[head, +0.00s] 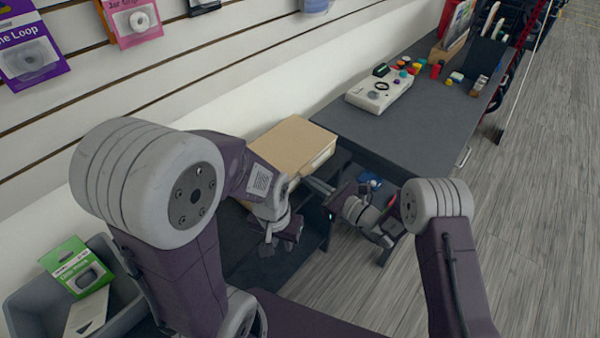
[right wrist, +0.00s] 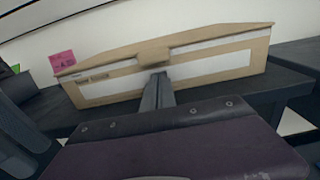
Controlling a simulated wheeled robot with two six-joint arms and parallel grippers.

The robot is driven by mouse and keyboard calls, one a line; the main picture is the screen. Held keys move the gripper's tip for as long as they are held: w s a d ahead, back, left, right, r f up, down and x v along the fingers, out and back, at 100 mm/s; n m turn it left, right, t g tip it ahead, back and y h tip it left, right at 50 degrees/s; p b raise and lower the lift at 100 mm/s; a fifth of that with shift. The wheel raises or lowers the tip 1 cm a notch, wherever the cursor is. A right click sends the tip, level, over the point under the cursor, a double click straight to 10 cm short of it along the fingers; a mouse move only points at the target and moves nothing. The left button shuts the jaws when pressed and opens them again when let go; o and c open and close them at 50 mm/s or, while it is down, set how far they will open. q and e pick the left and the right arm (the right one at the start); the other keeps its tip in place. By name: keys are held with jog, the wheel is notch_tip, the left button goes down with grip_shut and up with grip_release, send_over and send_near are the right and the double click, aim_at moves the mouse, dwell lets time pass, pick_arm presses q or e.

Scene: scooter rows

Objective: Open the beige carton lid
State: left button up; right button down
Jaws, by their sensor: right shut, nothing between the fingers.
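The beige carton (head: 292,146) sits on the dark shelf beside the wall, its lid lying shut on top. In the right wrist view the carton's front (right wrist: 200,68) shows a pale band and a small tab (right wrist: 154,57) at the middle of the lid's edge. My right gripper (head: 312,182) is shut and empty, its fingertips (right wrist: 158,76) just below the tab; whether they touch the carton I cannot tell. My left gripper (head: 267,248) hangs low in front of the shelf, apart from the carton; its fingers are too small to read.
A grey counter (head: 400,130) beyond the carton bears a white device (head: 382,92) and several coloured caps. A grey bin (head: 35,300) with a green package (head: 76,267) is at lower left. A pink tag (right wrist: 62,62) stands by the carton. Open floor lies at right.

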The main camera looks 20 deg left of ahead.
jog(key=shift+r, duration=0.25)
jog(key=shift+r+p, duration=1.05)
jog(key=shift+r, duration=0.05)
jog(key=r+p, duration=0.1)
jog(key=r, duration=0.1)
jog(key=r+p, duration=0.2)
jog(key=r, duration=0.1)
jog(key=shift+a, duration=0.2)
jog(key=shift+w, duration=0.1)
dwell(0.3)
jog(key=shift+w+a+r+p, duration=0.1)
jog(key=shift+a+r+p, duration=0.15)
jog(key=shift+r+p, duration=0.85)
jog(key=shift+w+a+r+p, duration=0.1)
jog(key=shift+a+r+p, duration=0.1)
jog(key=shift+r+p, duration=0.85)
jog(key=shift+r+b, duration=0.3)
jog(key=shift+b, duration=0.1)
